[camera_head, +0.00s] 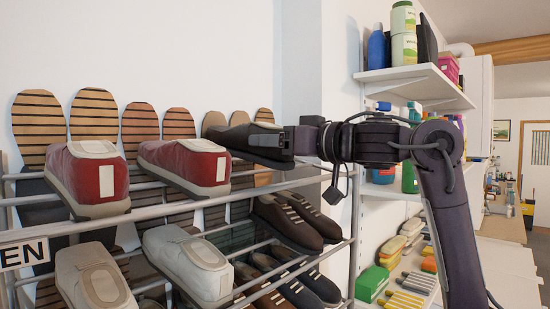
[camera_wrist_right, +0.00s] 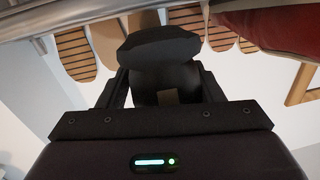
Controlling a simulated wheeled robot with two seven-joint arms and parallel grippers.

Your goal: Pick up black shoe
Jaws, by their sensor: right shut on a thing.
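The black shoe (camera_head: 240,138) is at the right end of the upper row in the head view, toe pointing left, close to the red shoe beside it. My right gripper (camera_head: 285,142) is shut on the black shoe from the right. In the right wrist view, the dark shoe (camera_wrist_right: 158,48) sits between the two fingers of my right gripper (camera_wrist_right: 160,85). Whether the shoe touches the rack is hard to tell. My left gripper is in neither view.
The metal rack (camera_head: 352,235) holds two red shoes (camera_head: 88,178), grey shoes (camera_head: 190,258) and brown shoes (camera_head: 290,220). Striped soles (camera_head: 95,112) hang on the wall behind. A white wall shelf (camera_head: 420,83) with bottles stands right, behind my arm.

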